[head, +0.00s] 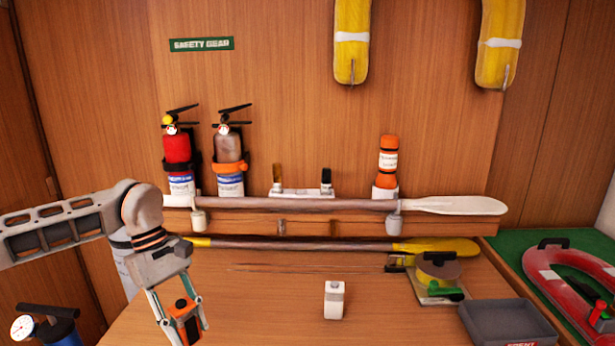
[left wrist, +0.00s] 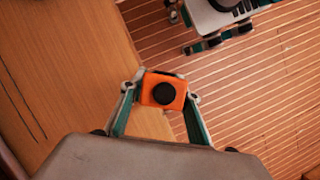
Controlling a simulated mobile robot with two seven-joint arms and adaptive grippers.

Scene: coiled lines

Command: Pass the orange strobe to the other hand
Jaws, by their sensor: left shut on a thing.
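The orange strobe (head: 186,318) is a small orange box with a black round button. My left gripper (head: 184,327) is shut on it, one finger on each side, above the near left part of the table. In the left wrist view the strobe (left wrist: 163,93) sits between the fingertips of my left gripper (left wrist: 160,97), its button facing the camera. What looks like my right gripper (left wrist: 218,28) shows partly at the top right of that view, apart from the strobe and over the slatted floor.
A small white box (head: 334,301) stands on the table (head: 270,325). A grey tray (head: 507,322) and a yellow reel (head: 438,269) are at right. Paddles (head: 300,204), two extinguishers (head: 177,160) and an orange canister (head: 388,160) line the back. The table's front middle is mostly clear.

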